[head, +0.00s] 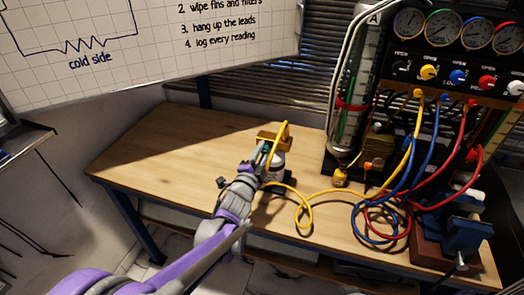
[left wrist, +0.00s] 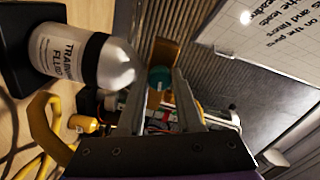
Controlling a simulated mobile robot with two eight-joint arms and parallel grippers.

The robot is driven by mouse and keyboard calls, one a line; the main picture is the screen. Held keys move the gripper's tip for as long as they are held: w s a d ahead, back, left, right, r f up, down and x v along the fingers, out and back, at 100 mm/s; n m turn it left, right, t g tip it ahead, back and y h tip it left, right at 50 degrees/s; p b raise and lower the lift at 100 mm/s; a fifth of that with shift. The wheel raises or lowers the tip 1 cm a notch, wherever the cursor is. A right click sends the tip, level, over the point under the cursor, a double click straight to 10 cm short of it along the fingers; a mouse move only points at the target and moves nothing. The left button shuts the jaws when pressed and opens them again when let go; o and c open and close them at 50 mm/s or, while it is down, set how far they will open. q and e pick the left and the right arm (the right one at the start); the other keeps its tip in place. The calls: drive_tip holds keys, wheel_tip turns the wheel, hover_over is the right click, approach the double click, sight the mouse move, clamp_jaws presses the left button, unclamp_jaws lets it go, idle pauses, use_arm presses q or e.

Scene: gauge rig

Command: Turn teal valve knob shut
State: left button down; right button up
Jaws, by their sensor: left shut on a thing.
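The teal valve knob (left wrist: 158,72) shows between my left gripper's fingertips (left wrist: 161,88) in the left wrist view, in front of a brown-yellow block. In the head view only a small bit of teal shows at the tips of my left gripper (head: 267,150), near the yellow-brown block (head: 272,137) on the bench. My left gripper is shut on the knob. The fingers hide part of the knob, and I cannot tell how far it is turned. My right gripper is in neither view.
A white training fluid bottle (left wrist: 103,62) stands close beside my left gripper. A yellow hose (head: 302,208) loops over the bench (head: 150,160). Blue and red hoses, a gauge panel (head: 455,60) and a blue vise (head: 462,236) are at the right. The bench's left part is clear.

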use_arm(q)
drive_tip(key=shift+m, duration=1.2)
drive_tip(key=shift+p, duration=0.3)
drive_tip(key=c, duration=0.6)
unclamp_jaws()
drive_tip(key=shift+o, duration=0.2)
drive_tip(key=v, duration=1.1)
drive_tip(key=shift+b, duration=0.45)
